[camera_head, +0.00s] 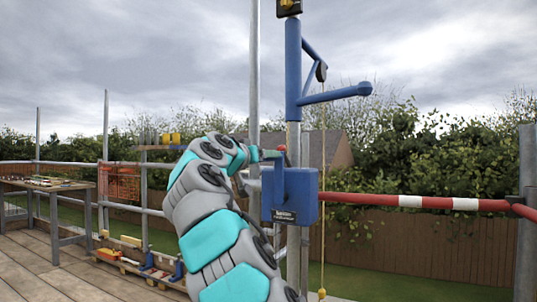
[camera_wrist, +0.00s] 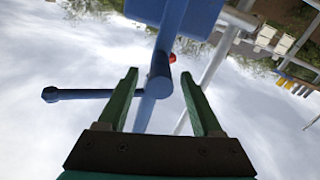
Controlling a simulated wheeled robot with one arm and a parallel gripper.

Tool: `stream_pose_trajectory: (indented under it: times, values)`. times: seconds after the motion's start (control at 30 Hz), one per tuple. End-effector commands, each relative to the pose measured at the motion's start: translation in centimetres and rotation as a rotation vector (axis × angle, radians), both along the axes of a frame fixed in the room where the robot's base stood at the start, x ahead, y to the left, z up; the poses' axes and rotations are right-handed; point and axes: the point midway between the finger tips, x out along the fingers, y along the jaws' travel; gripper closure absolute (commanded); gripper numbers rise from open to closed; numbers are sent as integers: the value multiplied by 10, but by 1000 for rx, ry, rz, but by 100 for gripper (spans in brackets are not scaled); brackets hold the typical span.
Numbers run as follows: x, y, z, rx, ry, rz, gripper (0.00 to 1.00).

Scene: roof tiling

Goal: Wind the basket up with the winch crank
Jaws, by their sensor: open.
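The blue winch box (camera_head: 290,195) is fixed to a grey pole in the head view and shows at the top of the wrist view (camera_wrist: 190,12). A small red knob (camera_head: 282,148), apparently the crank's grip, sits just above the box. It also shows in the wrist view (camera_wrist: 172,58), past my fingertips. My gripper (camera_head: 268,154) is beside the knob on its left. In the wrist view my gripper (camera_wrist: 160,76) has its green fingers apart, with nothing visibly held. The rest of the crank is hard to make out. The basket is not in view.
A blue jib (camera_head: 335,94) with a pulley stands above the winch, and a rope (camera_head: 323,170) hangs from it. A red-and-white rail (camera_head: 410,201) runs right. A workbench (camera_head: 50,186) stands left; tools lie on the deck. Open deck (camera_head: 40,260) is at lower left.

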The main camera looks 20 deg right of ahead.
Motion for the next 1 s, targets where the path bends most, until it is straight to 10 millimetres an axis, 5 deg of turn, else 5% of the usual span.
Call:
stream_pose_trajectory:
  times: [0.57, 1.0]
  values:
    - [16, -20, 0, -1, 0, 1, 34]
    - [16, -20, 0, 0, 0, 1, 84]
